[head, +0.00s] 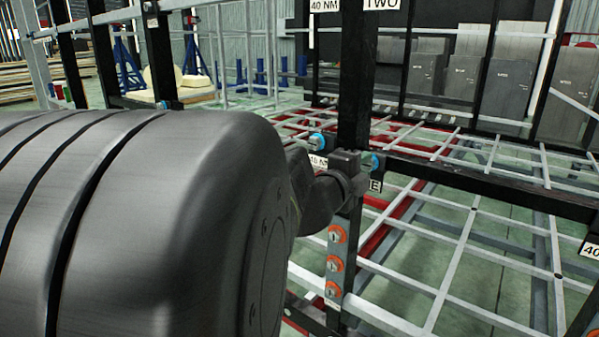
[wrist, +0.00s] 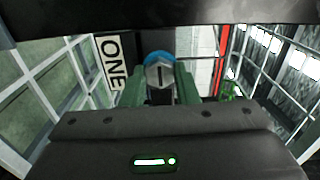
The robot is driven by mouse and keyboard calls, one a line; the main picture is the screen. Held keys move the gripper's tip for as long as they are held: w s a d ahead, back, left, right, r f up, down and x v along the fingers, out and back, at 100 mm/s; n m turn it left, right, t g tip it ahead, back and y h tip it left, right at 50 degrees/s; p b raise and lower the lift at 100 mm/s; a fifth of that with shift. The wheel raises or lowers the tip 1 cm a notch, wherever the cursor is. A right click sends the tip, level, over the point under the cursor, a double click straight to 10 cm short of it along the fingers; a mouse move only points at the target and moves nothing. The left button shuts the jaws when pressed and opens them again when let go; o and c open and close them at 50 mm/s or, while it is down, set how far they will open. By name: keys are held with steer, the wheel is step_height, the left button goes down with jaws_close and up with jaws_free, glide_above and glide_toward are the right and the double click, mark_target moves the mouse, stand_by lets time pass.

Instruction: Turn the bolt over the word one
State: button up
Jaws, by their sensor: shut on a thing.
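The bolt (wrist: 160,68) over the word ONE has a grey head with a dark slot and a blue collar. In the wrist view it sits between the green fingers of my gripper (wrist: 161,84), which is shut on it. The ONE label (wrist: 112,62) shows sideways to the left of the bolt. In the head view my gripper (head: 352,174) is at the black upright post. The bolt's blue part (head: 374,162) shows just right of the gripper.
Another blue-collared bolt (head: 318,141) is left of the post, with a partly hidden label (head: 318,161) below it. Several orange-collared bolts (head: 335,264) run down the post under my gripper. A TWO label (head: 382,4) is above. Black beams and white grid bars surround the post.

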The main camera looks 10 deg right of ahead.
steer(key=m+b, duration=0.1)
steer(key=m, duration=0.1)
steer(key=m+b, duration=0.1)
steer(key=m, duration=0.1)
steer(key=m+b, duration=0.1)
steer(key=m, duration=0.1)
steer(key=shift+s+f+m, duration=0.1)
steer(key=shift+f+m, duration=0.2)
steer(key=shift+f, duration=0.1)
steer(key=shift+c, duration=0.2)
steer(key=m+b, duration=0.2)
steer(key=m, duration=0.3)
steer(key=shift+r, duration=0.15)
steer(key=shift+m, duration=0.4)
steer(key=o, duration=1)
steer(key=shift+r, duration=0.15)
